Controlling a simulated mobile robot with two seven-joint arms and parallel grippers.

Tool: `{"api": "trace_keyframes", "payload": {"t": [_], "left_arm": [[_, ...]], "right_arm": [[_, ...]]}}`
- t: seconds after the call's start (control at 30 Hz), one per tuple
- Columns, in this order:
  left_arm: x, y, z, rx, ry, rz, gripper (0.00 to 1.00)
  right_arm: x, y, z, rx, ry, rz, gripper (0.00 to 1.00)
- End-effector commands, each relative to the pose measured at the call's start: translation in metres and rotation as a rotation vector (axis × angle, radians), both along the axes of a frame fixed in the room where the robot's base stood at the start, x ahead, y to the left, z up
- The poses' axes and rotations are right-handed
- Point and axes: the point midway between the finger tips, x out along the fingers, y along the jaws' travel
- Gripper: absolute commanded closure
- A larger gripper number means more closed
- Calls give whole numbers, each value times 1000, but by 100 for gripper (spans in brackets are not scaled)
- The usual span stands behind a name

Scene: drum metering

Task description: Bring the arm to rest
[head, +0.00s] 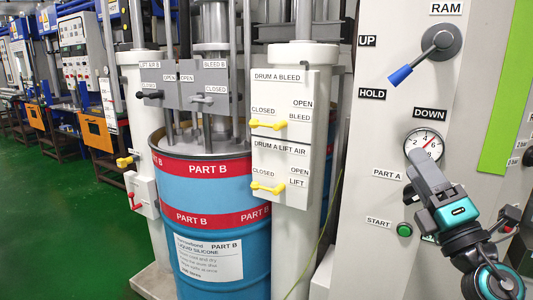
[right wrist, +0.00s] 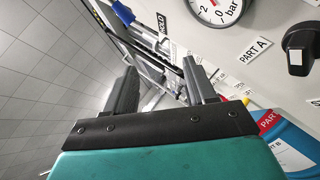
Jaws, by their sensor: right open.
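My right gripper (head: 419,160) is raised in front of the grey-white control panel (head: 375,150), its fingers over the lower part of the pressure gauge (head: 415,139) in the head view. In the right wrist view its two fingers (right wrist: 160,75) stand apart with nothing between them. The gauge (right wrist: 215,8) and a black knob (right wrist: 300,52) by the PART A label show beyond them. Whether the fingers touch the panel cannot be told. My left gripper is not in view.
A green START button (head: 404,229) sits low on the panel, left of my right arm. A blue PART B drum (head: 215,225) stands left, beside a white post with yellow valve handles (head: 268,124). Open green floor (head: 60,220) lies at far left.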

Motion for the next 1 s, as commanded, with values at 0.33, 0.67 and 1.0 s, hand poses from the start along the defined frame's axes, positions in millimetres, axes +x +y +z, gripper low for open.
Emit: {"api": "trace_keyframes", "payload": {"t": [0.33, 0.67, 1.0], "left_arm": [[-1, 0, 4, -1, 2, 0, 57], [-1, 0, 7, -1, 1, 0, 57], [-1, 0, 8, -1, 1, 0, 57]], "right_arm": [[-37, 21, -204, 924, 516, 187, 45], [-151, 74, -384, 1737, 1008, 25, 45], [-198, 99, -422, 1965, 1138, -66, 45]]}}
